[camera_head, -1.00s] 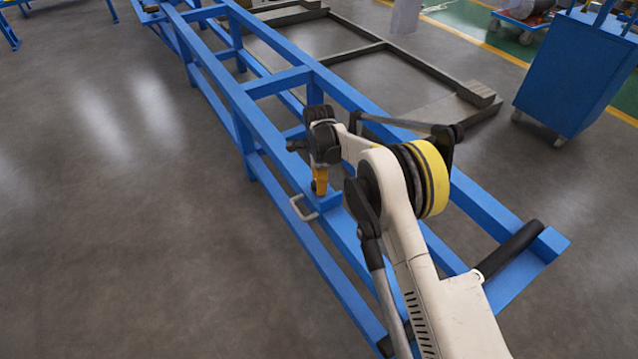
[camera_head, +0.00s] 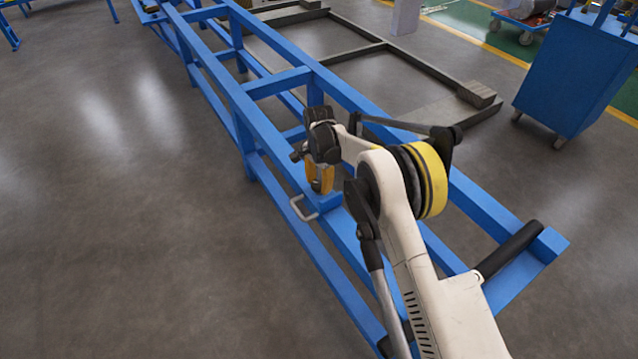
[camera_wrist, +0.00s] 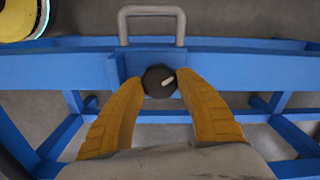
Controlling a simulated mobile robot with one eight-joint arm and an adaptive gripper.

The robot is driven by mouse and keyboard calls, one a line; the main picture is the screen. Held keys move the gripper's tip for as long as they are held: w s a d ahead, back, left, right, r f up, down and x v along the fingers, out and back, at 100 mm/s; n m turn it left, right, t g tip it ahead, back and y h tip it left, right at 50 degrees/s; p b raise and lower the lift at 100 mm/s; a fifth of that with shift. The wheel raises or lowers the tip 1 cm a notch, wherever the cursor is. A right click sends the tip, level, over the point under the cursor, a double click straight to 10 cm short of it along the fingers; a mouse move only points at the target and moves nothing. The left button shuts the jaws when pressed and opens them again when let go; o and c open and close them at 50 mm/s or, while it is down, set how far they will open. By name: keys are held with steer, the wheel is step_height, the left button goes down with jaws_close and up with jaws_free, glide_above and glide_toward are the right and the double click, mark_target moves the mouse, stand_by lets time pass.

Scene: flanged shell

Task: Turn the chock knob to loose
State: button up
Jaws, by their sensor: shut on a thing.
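The chock knob (camera_wrist: 158,82) is a dark, round knob with a pale pointer mark, seen in the wrist view. The mark points right and slightly up. My gripper (camera_wrist: 159,88) has its two yellow fingers on either side of the knob and is shut on it. In the head view my gripper (camera_head: 321,188) points down at the blue frame (camera_head: 270,84); there the knob is hidden by the gripper. A grey U-shaped handle (camera_wrist: 151,12) stands just beyond the knob; it also shows in the head view (camera_head: 303,208). The words around the knob cannot be read.
The blue frame's long rails run from the upper left to the lower right in the head view. A blue cabinet (camera_head: 575,75) on casters stands at the right. A grey floor frame (camera_head: 400,62) lies behind. The floor at left is clear.

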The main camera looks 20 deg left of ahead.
steer(key=n, duration=1.2)
steer(key=shift+a+n, duration=0.1)
steer(key=shift+n, duration=0.3)
steer(key=n, duration=1.1)
steer(key=shift+n, duration=0.4)
steer(key=shift+s+a, duration=0.1)
steer(key=o, duration=0.9)
